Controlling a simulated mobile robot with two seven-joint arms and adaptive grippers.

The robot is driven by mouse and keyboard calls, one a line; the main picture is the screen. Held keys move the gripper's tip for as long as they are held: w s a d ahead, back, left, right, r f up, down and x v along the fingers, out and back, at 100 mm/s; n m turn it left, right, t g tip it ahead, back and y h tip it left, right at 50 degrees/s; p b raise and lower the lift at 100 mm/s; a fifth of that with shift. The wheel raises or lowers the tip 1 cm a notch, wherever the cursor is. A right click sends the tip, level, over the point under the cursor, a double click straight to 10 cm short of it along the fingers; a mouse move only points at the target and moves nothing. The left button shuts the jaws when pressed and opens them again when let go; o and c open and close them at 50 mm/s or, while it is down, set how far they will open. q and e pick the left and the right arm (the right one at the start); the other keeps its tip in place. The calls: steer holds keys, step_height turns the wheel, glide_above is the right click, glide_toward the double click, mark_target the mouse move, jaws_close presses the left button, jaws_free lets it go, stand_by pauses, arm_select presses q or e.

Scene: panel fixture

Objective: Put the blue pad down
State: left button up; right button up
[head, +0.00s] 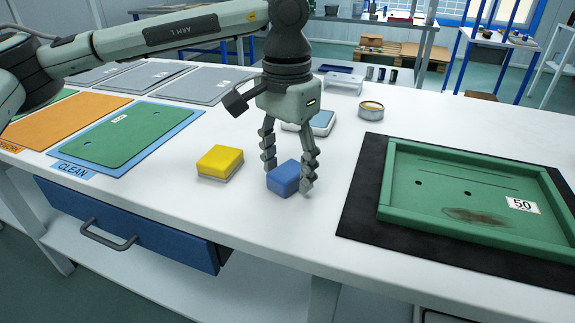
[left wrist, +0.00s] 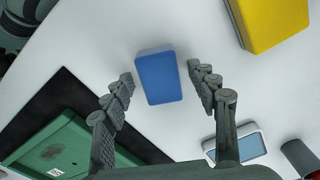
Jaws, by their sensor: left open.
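The blue pad (head: 284,178) rests on the white table, right of the yellow pad. In the left wrist view the blue pad (left wrist: 159,78) lies between the two spread fingers, with a gap on each side. My left gripper (head: 288,184) points down over the pad, its fingers on either side of it. It is open, and the left wrist view shows the same open fingers (left wrist: 162,72). My right gripper is not in view.
A yellow pad (head: 220,161) lies close by on the left. A green tray (head: 480,225) labelled 50, with a dark smudge, sits on a black mat (head: 358,205) at right. A round tin (head: 371,110) and a small scale-like device (head: 322,122) stand behind. The white table front is clear.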

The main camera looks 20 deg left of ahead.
mark_target(287, 172)
arm_select(q)
steer(key=shift+r, duration=0.1)
step_height(287, 172, up, 12)
stand_by(0.5)
steer(key=shift+s, duration=0.15)
